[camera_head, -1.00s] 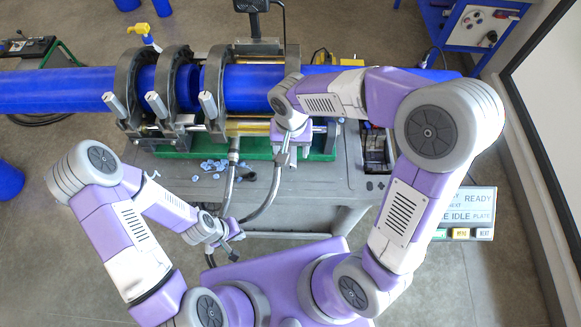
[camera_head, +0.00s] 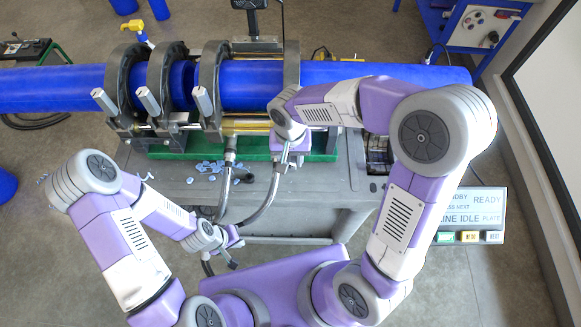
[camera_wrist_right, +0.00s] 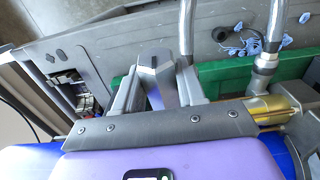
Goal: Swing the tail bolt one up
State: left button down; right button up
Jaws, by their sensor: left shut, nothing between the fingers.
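My right gripper (camera_head: 285,158) is at the front of the rightmost, tail-end clamp (camera_head: 292,68), low on the machine. In the right wrist view its fingers (camera_wrist_right: 158,92) stand on either side of a grey block-like piece (camera_wrist_right: 157,70), which seems to be the tail bolt's end. Whether they press on it I cannot tell. My arm and wrist hide most of that bolt in the head view. My left gripper (camera_head: 233,240) is shut and empty, low in front of the cart.
Three other clamps carry upright silver bolt handles (camera_head: 148,101) around the blue pipe (camera_head: 50,90). Two grey hoses (camera_head: 268,200) curve in front of the cart between my arms. Blue shavings (camera_head: 208,166) lie on the cart deck (camera_head: 310,180). A status panel (camera_head: 470,212) stands right.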

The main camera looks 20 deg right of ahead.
jog(key=shift+w+r+p, duration=0.15)
jog(key=shift+r+p, duration=0.3)
jog(key=shift+r, duration=0.1)
jog(key=shift+w+r+p, duration=0.15)
jog(key=shift+r+p, duration=0.3)
jog(key=shift+r, duration=0.1)
jog(key=shift+w+d+r, duration=0.1)
jog(key=shift+w+d+r+p, duration=0.1)
jog(key=shift+w+r+p, duration=0.15)
jog(key=shift+r+p, duration=0.25)
jog(key=shift+w+d+r+p, duration=0.1)
jog(key=shift+w+r+p, duration=0.15)
jog(key=shift+r+p, duration=0.25)
jog(key=shift+w+r, duration=0.1)
jog(key=shift+w+d+r+p, duration=0.2)
jog(key=shift+w+r+p, duration=0.5)
jog(key=shift+r+p, duration=0.15)
jog(key=shift+c, duration=0.5)
jog(key=shift+w, duration=0.1)
